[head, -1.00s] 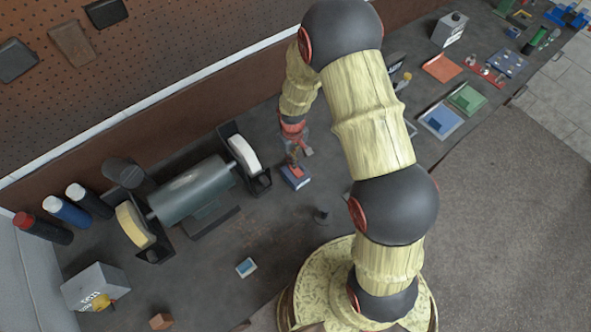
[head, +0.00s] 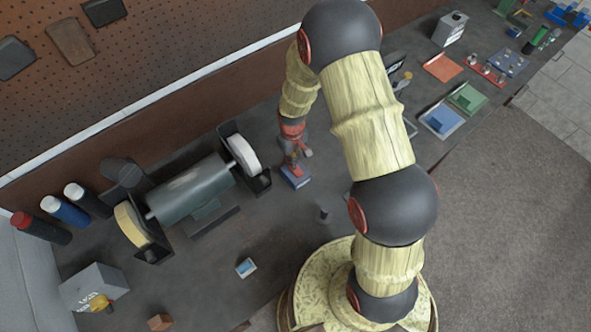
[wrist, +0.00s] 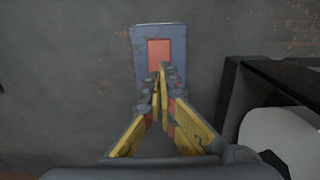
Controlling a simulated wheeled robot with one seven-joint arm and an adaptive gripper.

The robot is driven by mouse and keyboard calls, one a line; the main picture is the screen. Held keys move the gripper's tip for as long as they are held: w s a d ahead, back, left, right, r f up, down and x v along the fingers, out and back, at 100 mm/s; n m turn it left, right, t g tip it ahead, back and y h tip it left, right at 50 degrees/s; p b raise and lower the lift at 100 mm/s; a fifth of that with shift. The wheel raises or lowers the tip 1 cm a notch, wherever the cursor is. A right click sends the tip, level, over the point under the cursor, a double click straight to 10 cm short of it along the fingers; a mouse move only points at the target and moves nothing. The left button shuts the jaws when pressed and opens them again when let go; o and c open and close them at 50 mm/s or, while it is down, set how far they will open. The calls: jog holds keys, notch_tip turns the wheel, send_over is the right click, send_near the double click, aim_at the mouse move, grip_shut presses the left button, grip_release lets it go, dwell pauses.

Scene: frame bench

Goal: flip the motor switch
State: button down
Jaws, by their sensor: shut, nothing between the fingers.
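The motor switch is a small blue box (head: 298,182) on the bench, right of the grinder. In the wrist view the blue box (wrist: 142,45) stands at top middle, with a red rocker (wrist: 159,54) on its face. My gripper (head: 294,168) is over the box. In the wrist view its fingertips (wrist: 160,72) are together with nothing between them and overlap the lower end of the rocker. I cannot tell whether they touch it. The fingers hide the lower part of the box.
The bench grinder (head: 192,190) stands left of the switch. Its near wheel guard (head: 262,182) is close to my gripper and also shows at right in the wrist view (wrist: 232,92). A small dark cylinder (head: 323,214) stands to the right. The bench in front of the switch is mostly clear.

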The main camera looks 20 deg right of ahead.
jog(key=shift+f+b, duration=0.45)
jog(key=shift+f, duration=0.15)
dwell(0.4)
jog(key=shift+r+p, duration=2)
jog(key=shift+r, duration=1.55)
jog(key=shift+f, duration=0.1)
